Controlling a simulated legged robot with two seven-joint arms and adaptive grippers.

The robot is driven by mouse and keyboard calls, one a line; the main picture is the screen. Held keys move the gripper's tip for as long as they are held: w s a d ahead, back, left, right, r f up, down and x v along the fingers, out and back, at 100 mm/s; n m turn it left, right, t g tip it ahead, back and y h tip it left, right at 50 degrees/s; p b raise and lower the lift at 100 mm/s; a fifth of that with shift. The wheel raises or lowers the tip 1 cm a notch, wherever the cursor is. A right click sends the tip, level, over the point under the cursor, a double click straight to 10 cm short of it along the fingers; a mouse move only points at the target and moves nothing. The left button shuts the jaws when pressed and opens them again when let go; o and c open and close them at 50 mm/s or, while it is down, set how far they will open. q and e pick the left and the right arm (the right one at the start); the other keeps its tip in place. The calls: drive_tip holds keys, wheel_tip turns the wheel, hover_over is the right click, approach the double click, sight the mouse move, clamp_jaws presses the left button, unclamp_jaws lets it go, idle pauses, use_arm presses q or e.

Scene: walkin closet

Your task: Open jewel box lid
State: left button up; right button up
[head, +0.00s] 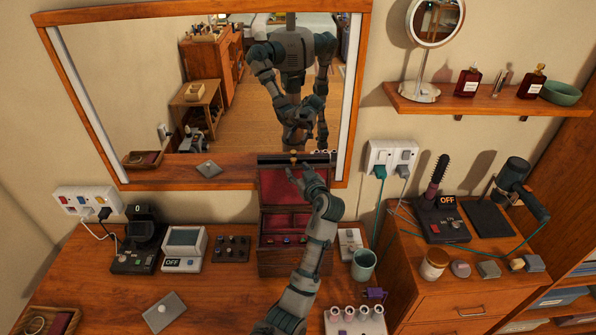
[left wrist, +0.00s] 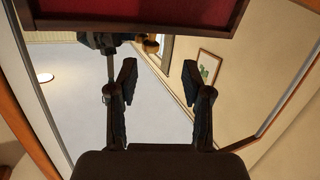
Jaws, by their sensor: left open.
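The jewel box (head: 280,263) is a dark wooden box with red lining, standing on the dressing table below the mirror. Its lid (head: 275,184) is raised and stands roughly upright at the back, red inner face showing. My left gripper (head: 304,170) is in front of the raised lid, near its upper right part; my forearm covers the right part of the box. In the left wrist view the two fingers (left wrist: 156,85) are spread with nothing between them, and the red-lined lid (left wrist: 135,12) shows above them. I cannot tell whether a finger touches the lid.
The mirror (head: 130,95) rises right behind the box and reflects me.

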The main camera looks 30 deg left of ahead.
use_arm(q)
drive_tip(key=v, duration=1.1)
drive_tip(key=shift+f, duration=0.1)
